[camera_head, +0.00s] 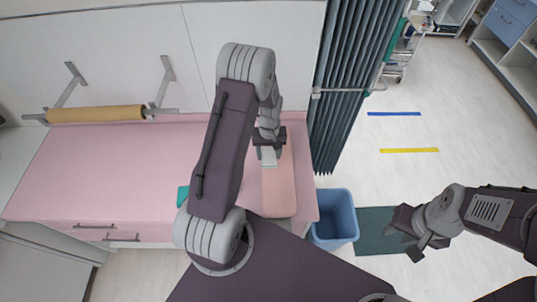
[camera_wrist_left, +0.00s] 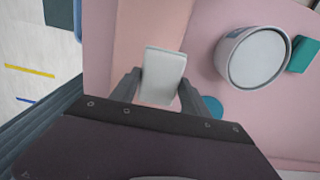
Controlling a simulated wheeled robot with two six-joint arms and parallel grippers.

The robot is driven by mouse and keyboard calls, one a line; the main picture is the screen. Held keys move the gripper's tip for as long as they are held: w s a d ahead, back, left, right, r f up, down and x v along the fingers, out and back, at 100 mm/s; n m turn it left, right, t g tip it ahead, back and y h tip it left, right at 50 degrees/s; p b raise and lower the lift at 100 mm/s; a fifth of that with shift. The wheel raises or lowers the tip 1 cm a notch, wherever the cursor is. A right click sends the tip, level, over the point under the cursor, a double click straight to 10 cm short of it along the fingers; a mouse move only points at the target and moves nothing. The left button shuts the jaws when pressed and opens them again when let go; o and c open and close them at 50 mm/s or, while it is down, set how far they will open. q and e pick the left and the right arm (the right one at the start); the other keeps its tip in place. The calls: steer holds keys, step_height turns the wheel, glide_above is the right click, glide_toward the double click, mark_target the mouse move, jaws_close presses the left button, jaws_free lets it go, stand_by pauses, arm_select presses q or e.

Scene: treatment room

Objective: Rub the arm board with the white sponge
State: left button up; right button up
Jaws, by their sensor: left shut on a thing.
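The arm board (camera_head: 281,192) is a long peach pad on the right end of the pink couch. It also shows in the left wrist view (camera_wrist_left: 150,24). My left gripper (camera_head: 268,147) is over its far end, pointing down. It is shut on the white sponge (camera_wrist_left: 164,75), which sits between its two fingers. The sponge also shows just below the gripper in the head view (camera_head: 268,157). It is on or just above the board; I cannot tell if they touch. My right gripper (camera_head: 411,238) is open and empty, above the floor at the right.
A white round container (camera_wrist_left: 257,58), a teal disc (camera_wrist_left: 213,107) and a green block (camera_wrist_left: 305,54) are beside the board on the pink couch (camera_head: 100,175). A blue bin (camera_head: 335,220) stands right of the couch. A dark curtain (camera_head: 352,80) hangs behind it.

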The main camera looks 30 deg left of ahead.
arm_select(q)
steer(key=r+p, duration=0.1)
steer(key=r, duration=0.1)
steer(key=shift+s+a+r+p, duration=0.1)
steer(key=shift+a+r+p, duration=0.2)
steer(key=shift+r+p, duration=0.1)
steer(key=shift+r, duration=0.15)
steer(key=shift+d, duration=0.15)
